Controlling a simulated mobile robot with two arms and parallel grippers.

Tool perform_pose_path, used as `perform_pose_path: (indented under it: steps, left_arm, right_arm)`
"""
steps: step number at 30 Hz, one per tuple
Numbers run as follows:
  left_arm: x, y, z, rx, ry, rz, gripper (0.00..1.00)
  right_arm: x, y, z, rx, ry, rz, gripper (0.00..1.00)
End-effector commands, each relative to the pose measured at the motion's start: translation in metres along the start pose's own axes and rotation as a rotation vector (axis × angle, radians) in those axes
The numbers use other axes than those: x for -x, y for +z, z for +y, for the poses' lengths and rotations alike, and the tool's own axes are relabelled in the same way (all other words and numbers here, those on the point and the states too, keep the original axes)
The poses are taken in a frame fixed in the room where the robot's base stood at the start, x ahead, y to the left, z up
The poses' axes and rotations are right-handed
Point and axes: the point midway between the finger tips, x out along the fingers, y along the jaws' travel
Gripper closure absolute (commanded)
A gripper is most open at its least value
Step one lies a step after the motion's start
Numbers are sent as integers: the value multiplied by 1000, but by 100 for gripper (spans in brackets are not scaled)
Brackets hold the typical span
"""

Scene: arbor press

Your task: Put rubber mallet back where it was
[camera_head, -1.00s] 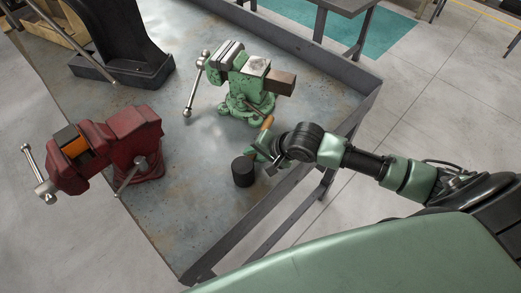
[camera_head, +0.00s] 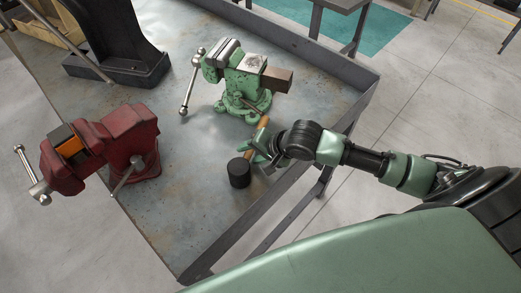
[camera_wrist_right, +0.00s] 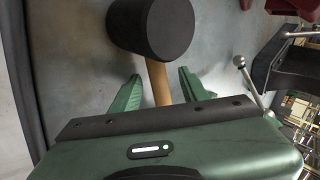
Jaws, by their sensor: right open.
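The rubber mallet has a black cylindrical head (camera_head: 239,173) and a wooden handle (camera_head: 263,125). It is on the workbench near its right edge, in front of the green vise. In the right wrist view its head (camera_wrist_right: 155,28) is at the top and its handle (camera_wrist_right: 159,84) runs down between my fingers. My right gripper (camera_head: 258,152) is around the handle, with its fingers open on either side; gaps show in the right wrist view (camera_wrist_right: 158,92). The handle's far end is hidden there by the gripper body. My left gripper is out of view.
A green vise (camera_head: 245,85) stands just behind the mallet, and a red vise (camera_head: 105,150) at the left front. A black press base (camera_head: 118,68) is at the back left. The workbench (camera_head: 195,195) has a raised rim on the right. Its middle is clear.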

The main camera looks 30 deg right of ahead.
Motion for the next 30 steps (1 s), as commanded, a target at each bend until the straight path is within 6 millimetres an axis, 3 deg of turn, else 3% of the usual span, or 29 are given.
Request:
perform_pose_path:
  steps: [15,21,30]
  left_arm:
    - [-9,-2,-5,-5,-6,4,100]
    - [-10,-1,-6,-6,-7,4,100]
    - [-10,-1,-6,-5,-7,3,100]
  right_arm:
    - [98,0,2,1,4,1,55]
    - [113,0,1,0,3,0,55]
    - [114,0,0,-1,2,0,55]
